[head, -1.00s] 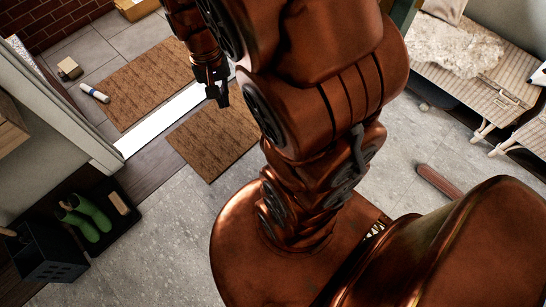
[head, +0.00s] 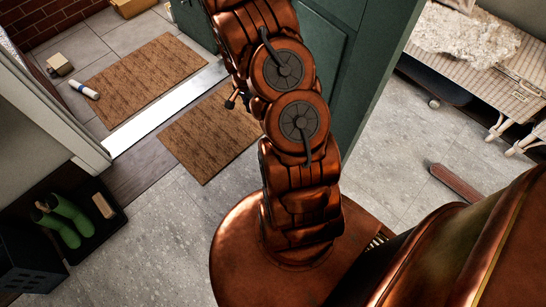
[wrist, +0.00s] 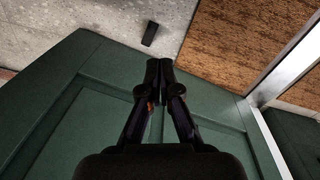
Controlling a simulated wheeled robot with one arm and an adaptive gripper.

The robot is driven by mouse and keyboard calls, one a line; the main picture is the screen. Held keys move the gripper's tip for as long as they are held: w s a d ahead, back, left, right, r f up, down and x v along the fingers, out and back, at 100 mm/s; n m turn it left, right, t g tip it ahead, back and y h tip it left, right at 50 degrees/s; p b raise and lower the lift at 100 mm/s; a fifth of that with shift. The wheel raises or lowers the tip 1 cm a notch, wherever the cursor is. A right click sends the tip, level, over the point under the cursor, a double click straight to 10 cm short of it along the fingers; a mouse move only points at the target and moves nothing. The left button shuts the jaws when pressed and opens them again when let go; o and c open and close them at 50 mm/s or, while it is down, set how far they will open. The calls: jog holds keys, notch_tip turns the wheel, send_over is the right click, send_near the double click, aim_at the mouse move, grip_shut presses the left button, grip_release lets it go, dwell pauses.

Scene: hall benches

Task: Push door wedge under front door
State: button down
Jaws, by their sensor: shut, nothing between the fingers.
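The green front door (head: 345,85) stands open behind my arm in the head view. Its panelled face (wrist: 65,120) fills much of the wrist view. A small dark block, seemingly the door wedge (wrist: 150,34), lies on the grey floor just beyond the door's edge, with a strip of floor between. In the head view my arm and the door hide that spot. My gripper (wrist: 160,72) is shut and empty, in front of the door face, its tips pointing toward the block. In the head view only its dark tips (head: 235,98) show, left of my arm.
Two brown doormats, inner (head: 208,135) and outer (head: 145,80), lie either side of the pale threshold (head: 165,108). A boot tray (head: 112,218) with green boots (head: 68,220) is at left. A wicker bench (head: 490,85) and brown bar (head: 455,183) are at right.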

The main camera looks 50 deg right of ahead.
jog(key=s+d+f+m+b, duration=0.1)
jog(key=f+b, duration=0.4)
jog(key=f, duration=0.9)
jog(key=d+f+m+b, duration=0.1)
jog(key=f+b, duration=0.4)
jog(key=f, duration=0.8)
jog(key=s+d+f+m+b, duration=0.1)
jog(key=f+b, duration=0.5)
jog(key=f, duration=0.8)
jog(key=shift+s+d+f+m+t, duration=0.15)
jog(key=shift+d+m+t, duration=0.1)
jog(key=shift+m, duration=0.3)
jog(key=shift+s+d+f+m+t, duration=0.15)
jog(key=shift+d+m, duration=0.1)
jog(key=shift+m, duration=0.3)
jog(key=shift+s+d+r, duration=0.1)
jog(key=shift+d+r, duration=0.05)
jog(key=shift+d, duration=0.35)
jog(key=shift+d+r, duration=0.15)
jog(key=shift+d, duration=0.35)
jog(key=shift+s+d+r, duration=0.1)
jog(key=shift+s+d, duration=0.1)
jog(key=shift+d, duration=0.8)
jog(key=shift+b, duration=0.3)
